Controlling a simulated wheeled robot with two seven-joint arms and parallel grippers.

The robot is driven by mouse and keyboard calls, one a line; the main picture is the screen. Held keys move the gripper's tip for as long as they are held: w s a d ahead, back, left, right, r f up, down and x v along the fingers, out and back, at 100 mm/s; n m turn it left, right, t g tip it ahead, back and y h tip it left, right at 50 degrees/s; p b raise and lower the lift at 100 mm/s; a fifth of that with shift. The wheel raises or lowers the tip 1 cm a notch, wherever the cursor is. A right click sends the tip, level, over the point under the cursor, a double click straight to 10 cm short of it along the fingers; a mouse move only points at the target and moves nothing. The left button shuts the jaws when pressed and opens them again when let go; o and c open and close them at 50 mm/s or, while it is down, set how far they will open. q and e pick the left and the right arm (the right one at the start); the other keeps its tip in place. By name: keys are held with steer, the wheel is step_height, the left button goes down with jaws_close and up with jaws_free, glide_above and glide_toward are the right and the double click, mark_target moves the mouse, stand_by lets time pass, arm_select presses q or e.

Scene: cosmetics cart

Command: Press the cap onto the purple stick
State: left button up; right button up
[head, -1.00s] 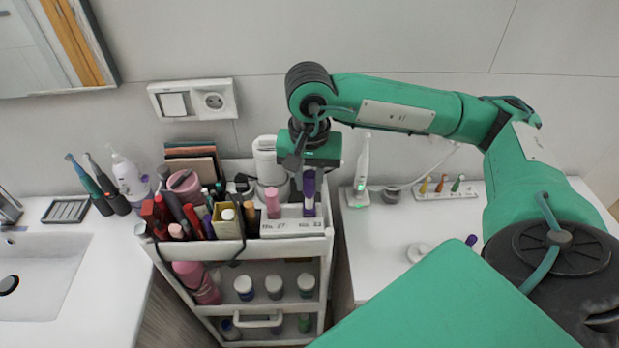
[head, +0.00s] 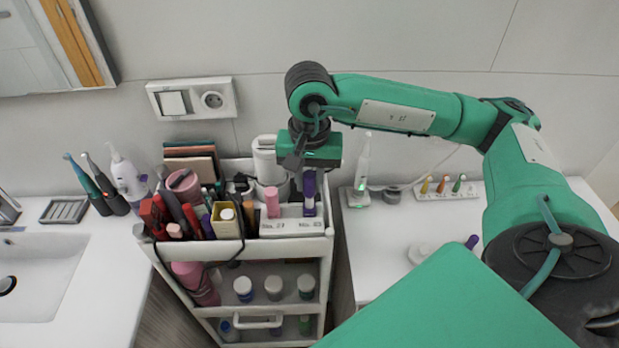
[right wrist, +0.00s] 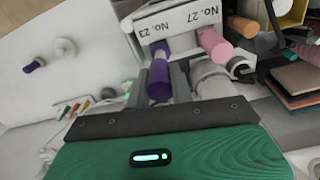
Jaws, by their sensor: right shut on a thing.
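The purple stick (head: 309,209) stands upright in the white holder on the cart's top, in the slot labelled No. 23. It also shows in the right wrist view (right wrist: 156,50). A darker purple cap (right wrist: 160,80) is in line with the stick, at its upper end. My right gripper (head: 309,178) points down over the holder and is shut on the cap, with a finger on each side in the right wrist view. I cannot tell how far the cap sits on the stick. My left gripper is not in view.
A pink stick (head: 272,203) stands beside the purple one in slot No. 27. A white electric toothbrush (head: 361,172) stands on the right counter. A small purple-tipped object (head: 471,242) lies there too.

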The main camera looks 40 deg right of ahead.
mark_target(309, 193)
steer(key=shift+b, duration=0.45)
steer(key=shift+f+b, duration=1.9)
steer(key=shift+b, duration=0.95)
stand_by(1.8)
stand_by(0.3)
steer(key=o, duration=1.5)
steer(key=shift+r+p, duration=1.8)
steer(key=shift+r, duration=2.25)
